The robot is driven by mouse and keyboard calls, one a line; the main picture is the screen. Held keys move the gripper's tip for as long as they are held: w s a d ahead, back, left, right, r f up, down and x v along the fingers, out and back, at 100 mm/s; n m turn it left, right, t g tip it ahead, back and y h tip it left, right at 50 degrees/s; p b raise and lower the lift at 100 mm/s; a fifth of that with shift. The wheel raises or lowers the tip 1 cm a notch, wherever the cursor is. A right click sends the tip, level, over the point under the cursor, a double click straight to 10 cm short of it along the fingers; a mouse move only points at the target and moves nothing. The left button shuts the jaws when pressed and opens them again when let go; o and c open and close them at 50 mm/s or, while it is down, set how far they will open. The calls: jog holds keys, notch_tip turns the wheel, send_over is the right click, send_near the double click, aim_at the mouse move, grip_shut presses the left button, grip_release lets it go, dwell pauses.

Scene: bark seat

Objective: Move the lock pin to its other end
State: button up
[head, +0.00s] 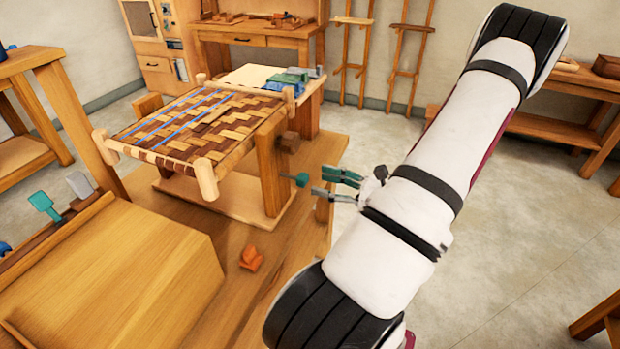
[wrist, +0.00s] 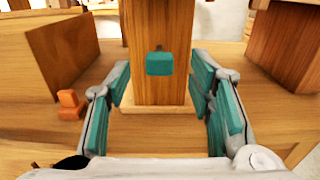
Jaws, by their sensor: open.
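The lock pin shows a teal block-shaped head on a short dark shaft, sticking out of a wooden post. In the head view the pin (head: 302,180) is at the post's right side; in the wrist view the pin (wrist: 160,64) is straight ahead, slightly above centre. The post (wrist: 160,25) belongs to the stand (head: 268,170) under the woven bark seat (head: 200,122). My gripper (head: 320,183) is open and empty, just right of the pin and apart from it. In the wrist view my gripper (wrist: 158,78) has its teal-padded fingers either side of the pin. The pin's far end is hidden.
A dark brown block (head: 289,142) sticks out of the stand above the pin. A small orange object (head: 252,259) lies on the bench top, also left in the wrist view (wrist: 70,104). A large wooden box (head: 120,275) stands front left. Floor on the right is open.

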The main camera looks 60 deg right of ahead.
jog(key=s, duration=0.6)
jog(key=shift+d, duration=0.25)
jog(key=w+a+r+n+g+y+p, duration=0.2)
jog(key=w+a+r+n+g+y, duration=0.2)
jog(key=w+a+r+n+g, duration=0.45)
jog(key=w+a+r+n+g+y+p, duration=0.1)
jog(key=w+a+r+n+g+y, duration=0.3)
jog(key=a+n, duration=0.55)
jog(key=s+a+r+n+h+p, duration=0.1)
jog(key=s+a+r+n+h, duration=0.1)
jog(key=a+r+n+h, duration=0.1)
jog(key=s+a+r+n+g+h+p, duration=0.1)
jog(key=s+a+r+n+h, duration=0.1)
jog(key=a+r+n, duration=0.4)
jog(key=s+a+r+n+h+p, duration=0.2)
jog(key=s+a+r+n+h, duration=0.1)
jog(key=a+n, duration=0.5)
notch_tip(320, 180, up, 2)
jog(key=shift+h, duration=0.6)
